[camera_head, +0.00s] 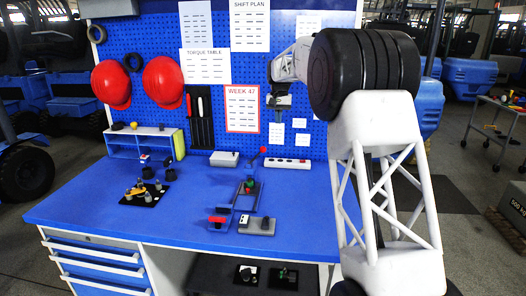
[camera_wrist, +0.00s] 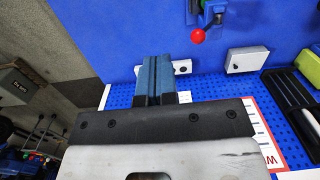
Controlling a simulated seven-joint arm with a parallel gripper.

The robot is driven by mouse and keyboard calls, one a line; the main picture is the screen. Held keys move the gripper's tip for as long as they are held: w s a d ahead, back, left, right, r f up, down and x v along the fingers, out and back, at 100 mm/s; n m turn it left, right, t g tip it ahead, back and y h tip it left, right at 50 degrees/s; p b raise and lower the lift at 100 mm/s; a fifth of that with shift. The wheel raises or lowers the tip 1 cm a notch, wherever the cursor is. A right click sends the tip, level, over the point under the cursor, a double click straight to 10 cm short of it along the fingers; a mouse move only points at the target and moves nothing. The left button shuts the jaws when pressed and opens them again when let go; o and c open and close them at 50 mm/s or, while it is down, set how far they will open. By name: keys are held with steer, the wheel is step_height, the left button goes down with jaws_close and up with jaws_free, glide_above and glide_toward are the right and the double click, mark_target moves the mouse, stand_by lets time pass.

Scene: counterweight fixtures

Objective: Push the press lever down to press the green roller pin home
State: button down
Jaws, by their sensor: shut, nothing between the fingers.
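The press (camera_head: 248,190) stands on the blue bench with a green part (camera_head: 249,184), likely the roller pin, at its middle. Its lever rises toward the back right and ends in a red ball (camera_head: 263,150). The red ball also shows in the wrist view (camera_wrist: 198,36), beside the blue press body (camera_wrist: 212,10). My gripper (camera_head: 280,112) is above and behind the lever, in front of the pegboard, apart from the ball. In the wrist view its blue-grey fingers (camera_wrist: 156,62) are together and empty. How deep the pin sits is too small to tell.
A black plate with parts (camera_head: 145,193) is at left. The bench's front-left is clear.

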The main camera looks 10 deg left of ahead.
steer(key=shift+g, duration=0.3)
steer(key=w+a+f, duration=0.7)
steer(key=shift+w+f, duration=0.2)
steer(key=shift+w, duration=0.05)
